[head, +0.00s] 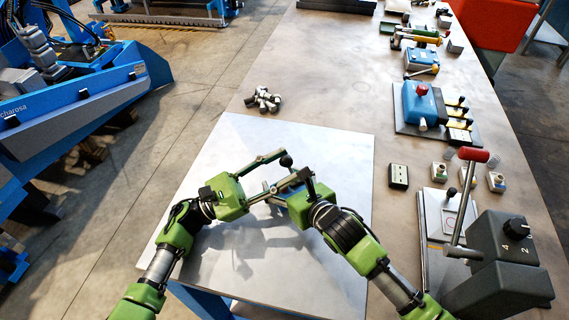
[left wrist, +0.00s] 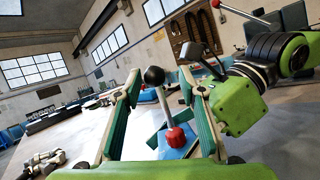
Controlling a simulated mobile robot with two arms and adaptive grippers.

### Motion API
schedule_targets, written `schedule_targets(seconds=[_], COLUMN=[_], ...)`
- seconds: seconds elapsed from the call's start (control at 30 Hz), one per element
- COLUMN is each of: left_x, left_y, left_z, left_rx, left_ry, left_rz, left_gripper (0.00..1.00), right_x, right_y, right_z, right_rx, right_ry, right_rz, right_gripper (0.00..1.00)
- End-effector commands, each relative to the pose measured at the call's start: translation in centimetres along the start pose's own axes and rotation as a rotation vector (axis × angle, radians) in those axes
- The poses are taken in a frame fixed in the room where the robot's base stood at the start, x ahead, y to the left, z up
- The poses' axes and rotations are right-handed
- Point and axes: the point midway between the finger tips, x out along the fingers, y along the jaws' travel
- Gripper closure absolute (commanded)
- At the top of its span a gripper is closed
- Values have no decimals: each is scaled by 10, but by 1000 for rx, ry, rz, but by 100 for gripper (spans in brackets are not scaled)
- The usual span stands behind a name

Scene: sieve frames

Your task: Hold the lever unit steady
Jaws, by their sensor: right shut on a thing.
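The lever unit (head: 298,201) is blue, with a lever ending in a black ball knob (head: 286,160). In the left wrist view its blue base (left wrist: 172,143), red boot (left wrist: 176,137) and knob (left wrist: 154,76) show between my left fingers. My left gripper (head: 276,172) is open, its two fingers spread with the lever in the gap; I cannot tell whether either finger touches it. My right gripper (head: 293,187) is shut on the lever unit from the right, above the pale plate; its fingertips are partly hidden.
The pale plate (head: 330,150) lies under both arms, mostly bare. Dark fittings (head: 264,101) lie behind it. On the right stand a grey box with a dial (head: 497,262), a red-handled lever (head: 464,200) and a blue unit with a red knob (head: 420,103).

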Motion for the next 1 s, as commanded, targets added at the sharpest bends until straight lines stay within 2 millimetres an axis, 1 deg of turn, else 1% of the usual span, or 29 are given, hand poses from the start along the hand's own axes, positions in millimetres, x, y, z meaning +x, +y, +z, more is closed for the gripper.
schedule_targets(seconds=[0.03,0.3,0.4,0.5,0.6,0.7,1.0], left_x=[-10,-66,-84,-98,-106,-110,-111], left_y=[1,8,10,12,13,14,14], left_z=[2,25,32,38,42,44,44], left_rx=[1,1,2,1,1,1,1], left_ry=[4,5,4,3,2,0,0], left_rz=[2,2,2,3,1,2,2], left_gripper=[63,63,63,63,63,63,63], right_x=[0,0,0,0,0,0,0], right_y=[-1,0,0,0,1,1,1], right_z=[-5,-5,-5,-5,-5,-6,-6], right_rx=[-3,-3,-3,-3,-2,-2,-2], right_ry=[9,10,10,10,10,10,11], right_rz=[-2,-1,-1,0,0,0,1], right_gripper=[83,83,83,83,83,83,83])
